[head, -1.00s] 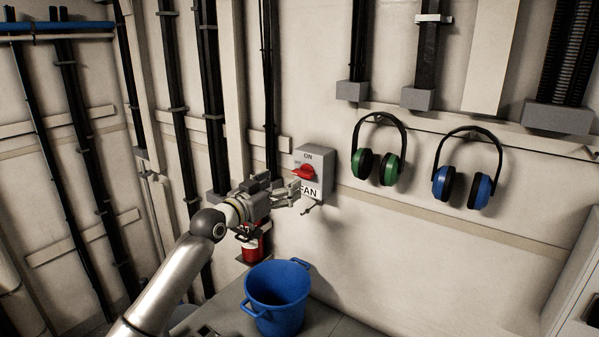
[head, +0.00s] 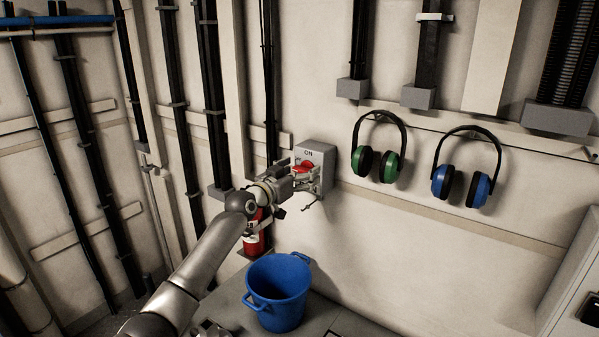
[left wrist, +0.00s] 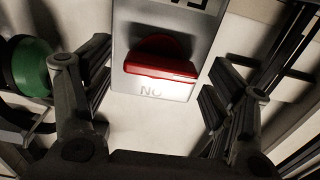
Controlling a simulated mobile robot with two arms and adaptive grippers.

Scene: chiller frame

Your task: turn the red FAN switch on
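The red FAN switch (head: 303,167) is a rotary knob on a grey wall box (head: 326,158) with ON printed above it. In the head view its handle lies roughly crosswise, and my left gripper hides the FAN label. My left gripper (head: 301,175) is in front of the box at knob height. In the left wrist view the red knob (left wrist: 160,68) is between the two spread fingers, with gaps on both sides; the box appears upside down there. The left gripper is open and holds nothing.
Green ear defenders (head: 390,167) and blue ear defenders (head: 476,187) hang to the right of the box. A blue bucket (head: 280,300) stands below. A red cylinder (head: 253,240) stands behind my left wrist. Black pipes run up the wall at left.

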